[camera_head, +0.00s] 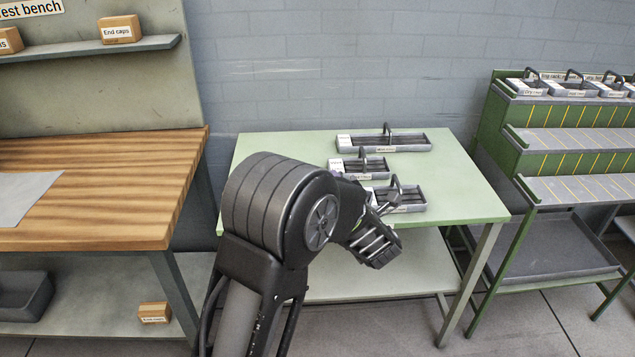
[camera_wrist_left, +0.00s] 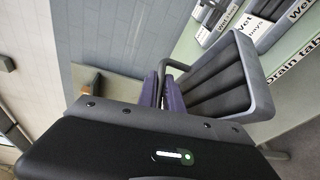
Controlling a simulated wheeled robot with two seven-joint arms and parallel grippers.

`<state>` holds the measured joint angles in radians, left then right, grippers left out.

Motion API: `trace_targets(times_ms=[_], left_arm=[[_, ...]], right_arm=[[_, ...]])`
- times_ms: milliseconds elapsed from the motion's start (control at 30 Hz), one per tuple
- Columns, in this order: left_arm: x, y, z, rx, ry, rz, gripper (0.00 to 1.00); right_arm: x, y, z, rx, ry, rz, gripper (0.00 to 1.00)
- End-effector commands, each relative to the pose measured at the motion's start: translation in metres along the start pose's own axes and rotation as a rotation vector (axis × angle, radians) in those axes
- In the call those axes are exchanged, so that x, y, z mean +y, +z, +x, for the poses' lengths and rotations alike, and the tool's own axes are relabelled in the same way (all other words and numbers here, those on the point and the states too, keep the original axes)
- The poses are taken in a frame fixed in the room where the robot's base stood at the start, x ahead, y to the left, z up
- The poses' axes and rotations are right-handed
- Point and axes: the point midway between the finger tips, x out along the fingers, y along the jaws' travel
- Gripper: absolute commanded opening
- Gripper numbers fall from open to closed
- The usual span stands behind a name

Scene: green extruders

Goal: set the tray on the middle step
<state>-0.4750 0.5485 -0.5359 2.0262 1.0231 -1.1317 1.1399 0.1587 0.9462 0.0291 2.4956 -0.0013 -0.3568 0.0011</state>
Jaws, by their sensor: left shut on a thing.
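My left gripper (camera_head: 360,226) is shut on the handle of a grey tray (camera_head: 376,245) and holds it tilted in the air by the front edge of the green table. In the left wrist view, the tray (camera_wrist_left: 232,85) with its dark slots is beyond the purple finger pads (camera_wrist_left: 165,92), which close on its bar handle. The green stepped rack (camera_head: 517,188) stands at the right. Its middle step (camera_head: 570,141) is bare, with yellow lines. My right gripper is not in view.
Three more handled trays stand on the green table (camera_head: 275,160): a long one (camera_head: 410,143) at the back, a small one (camera_head: 375,170) and a front one (camera_head: 412,204). Several trays (camera_head: 572,88) fill the rack's top step. The lower step (camera_head: 592,188) is bare. A wooden bench (camera_head: 110,215) is left.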

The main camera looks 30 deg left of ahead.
Motion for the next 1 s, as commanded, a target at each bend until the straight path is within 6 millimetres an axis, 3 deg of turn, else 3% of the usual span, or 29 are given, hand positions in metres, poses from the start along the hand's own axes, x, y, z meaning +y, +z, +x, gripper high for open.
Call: trace_targets(times_ms=[267,500,733,1000], left_arm=[[-0.028,0.042,-0.024,-0.265,-0.043,0.034,0.0],[-0.075,0.077,-0.074,-0.578,-0.095,0.075,0.0],[-0.116,0.088,-0.128,-0.819,-0.129,0.103,0.0],[-0.121,0.09,-0.138,-0.861,-0.129,0.108,0.0]], right_arm=[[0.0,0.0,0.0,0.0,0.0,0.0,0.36],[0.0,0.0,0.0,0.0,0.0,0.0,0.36],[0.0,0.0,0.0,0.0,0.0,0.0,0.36],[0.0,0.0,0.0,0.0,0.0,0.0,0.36]])
